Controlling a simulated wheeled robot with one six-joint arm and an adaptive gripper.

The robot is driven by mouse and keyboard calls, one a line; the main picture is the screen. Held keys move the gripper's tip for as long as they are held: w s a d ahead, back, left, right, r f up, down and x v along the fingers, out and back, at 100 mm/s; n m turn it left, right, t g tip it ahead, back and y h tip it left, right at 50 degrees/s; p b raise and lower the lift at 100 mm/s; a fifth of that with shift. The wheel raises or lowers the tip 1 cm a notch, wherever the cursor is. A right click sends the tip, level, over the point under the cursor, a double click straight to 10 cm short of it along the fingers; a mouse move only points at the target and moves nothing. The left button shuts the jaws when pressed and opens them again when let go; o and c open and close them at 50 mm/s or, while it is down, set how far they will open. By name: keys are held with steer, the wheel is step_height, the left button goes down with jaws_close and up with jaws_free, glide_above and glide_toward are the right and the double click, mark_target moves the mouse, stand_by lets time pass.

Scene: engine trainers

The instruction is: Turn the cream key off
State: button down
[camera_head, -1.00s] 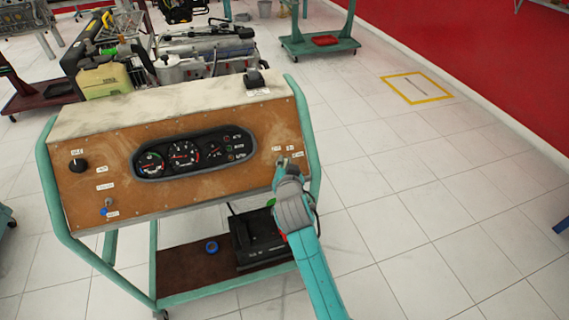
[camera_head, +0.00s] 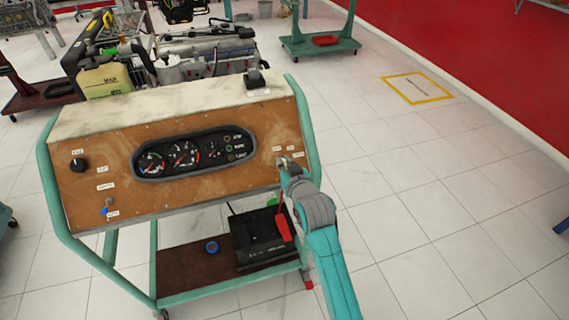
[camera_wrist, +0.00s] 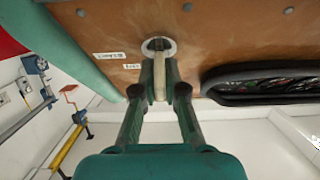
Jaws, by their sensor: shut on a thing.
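The cream key (camera_wrist: 160,80) sits in a round metal lock (camera_wrist: 158,46) on the brown panel. My gripper (camera_wrist: 162,70) is shut on it, one dark finger on each side, in the wrist view. In the head view my gripper (camera_head: 284,164) reaches the right end of the panel (camera_head: 215,188), and the key is a small pale spot (camera_head: 283,160) at its tip. Small white labels (camera_wrist: 109,56) stand beside the lock.
The gauge cluster (camera_head: 195,153) is left of the lock. A black knob (camera_head: 77,165) and a blue-tipped switch (camera_head: 107,206) are at the panel's left. A black battery-like box (camera_head: 258,243) stands on the lower shelf. The floor to the right is clear.

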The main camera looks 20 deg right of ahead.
steer(key=c, duration=1.2)
jaws_free()
steer(key=shift+c, duration=0.2)
steer(key=v, duration=1.2)
